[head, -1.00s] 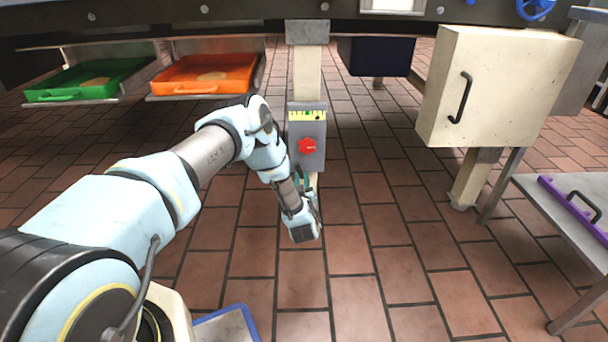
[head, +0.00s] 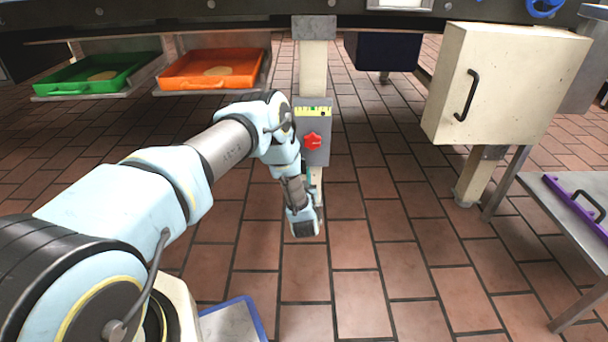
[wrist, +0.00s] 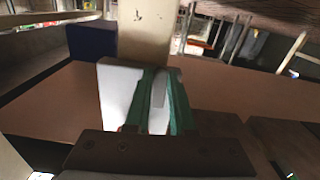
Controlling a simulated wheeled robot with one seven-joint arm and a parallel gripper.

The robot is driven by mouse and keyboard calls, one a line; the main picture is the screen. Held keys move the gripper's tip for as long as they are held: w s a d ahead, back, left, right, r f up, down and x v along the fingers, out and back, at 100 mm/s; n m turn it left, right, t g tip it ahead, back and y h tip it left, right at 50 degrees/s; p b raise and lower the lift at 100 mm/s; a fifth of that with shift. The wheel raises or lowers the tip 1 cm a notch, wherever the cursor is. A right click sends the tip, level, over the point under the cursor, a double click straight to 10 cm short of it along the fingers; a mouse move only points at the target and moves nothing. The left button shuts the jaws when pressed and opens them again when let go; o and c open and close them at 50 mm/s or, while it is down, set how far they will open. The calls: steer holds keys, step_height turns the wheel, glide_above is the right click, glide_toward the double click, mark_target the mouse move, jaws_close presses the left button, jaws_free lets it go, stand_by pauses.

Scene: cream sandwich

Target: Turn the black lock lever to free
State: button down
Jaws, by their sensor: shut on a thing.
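A grey control box (head: 325,150) with a red star knob (head: 312,141) and a yellow-green scale is fixed to a cream post under the counter. My gripper (head: 309,180) is just below this box, pointing up at it, and is partly hidden by my wrist. In the wrist view its two green fingers (wrist: 166,100) are close together around a narrow grey piece (wrist: 160,88), which appears to be the lock lever. The pale box face (wrist: 117,92) is beside the fingers. The lever's black colour and its exact angle cannot be made out.
A green tray (head: 60,86) and an orange tray (head: 170,82) sit on shelves at left. A cream cabinet (head: 510,85) with a black handle hangs at right. A metal table (head: 560,225) stands at right. The tiled floor is clear in the middle.

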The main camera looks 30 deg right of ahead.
steer(key=c, duration=0.8)
jaws_free()
steer(key=shift+o, duration=0.2)
steer(key=shift+s, duration=0.1)
steer(key=p+v, duration=0.3)
steer(key=v, duration=0.7)
steer(key=shift+s+a, duration=0.2)
steer(key=shift+s, duration=0.05)
